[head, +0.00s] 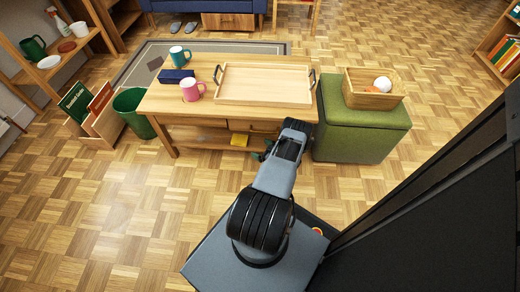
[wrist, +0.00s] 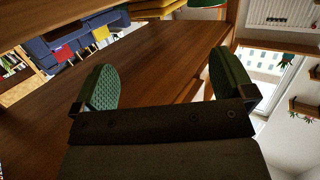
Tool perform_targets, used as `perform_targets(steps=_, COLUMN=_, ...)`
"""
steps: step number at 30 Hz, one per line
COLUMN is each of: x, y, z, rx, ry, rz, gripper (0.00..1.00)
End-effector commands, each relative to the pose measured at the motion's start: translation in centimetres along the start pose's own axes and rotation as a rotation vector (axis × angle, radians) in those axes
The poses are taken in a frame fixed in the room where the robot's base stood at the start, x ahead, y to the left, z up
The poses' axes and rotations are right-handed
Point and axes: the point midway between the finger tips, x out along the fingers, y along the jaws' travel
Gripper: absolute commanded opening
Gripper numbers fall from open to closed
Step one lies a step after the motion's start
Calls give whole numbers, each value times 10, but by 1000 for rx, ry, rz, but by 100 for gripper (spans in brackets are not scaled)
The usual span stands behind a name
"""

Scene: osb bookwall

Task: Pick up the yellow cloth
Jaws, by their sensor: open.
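The yellow cloth (head: 239,140) lies on the lower shelf of the wooden table, under the tabletop near the drawer. In the wrist view a folded yellow thing (wrist: 155,9), which looks like the cloth, shows at the top edge, cut off by the frame. My gripper (head: 262,151) is at the table's front, just right of the cloth and low down. In the wrist view my gripper (wrist: 163,62) is open, with two green textured pads wide apart and nothing between them. Brown wood fills the space beyond the pads.
The wooden table (head: 222,112) overhangs the shelf and carries a tray (head: 265,83), a pink mug (head: 192,90), a teal mug (head: 180,54) and a blue box (head: 176,76). A green ottoman (head: 360,135) stands right, a green bin (head: 133,112) left. Front floor is clear.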

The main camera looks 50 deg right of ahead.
Motion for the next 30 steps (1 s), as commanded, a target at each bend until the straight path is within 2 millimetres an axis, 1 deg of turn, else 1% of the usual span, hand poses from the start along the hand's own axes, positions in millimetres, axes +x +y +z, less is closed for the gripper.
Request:
perform_targets(steps=5, x=-1, y=2, z=0, rx=1, ry=-1, rz=6, gripper=100)
perform_targets(steps=8, x=5, y=2, z=1, rx=0, ry=-2, rz=4, gripper=100)
perform_targets(steps=10, x=12, y=2, z=2, rx=0, ry=-2, rz=3, gripper=100)
perform_targets(steps=14, x=32, y=0, z=3, rx=-2, ry=-2, rz=0, gripper=100)
perform_targets(steps=24, x=94, y=0, z=4, rx=-2, ry=-2, rz=-1, gripper=100)
perform_targets(steps=30, x=120, y=0, z=3, rx=-1, ry=-2, rz=1, gripper=100)
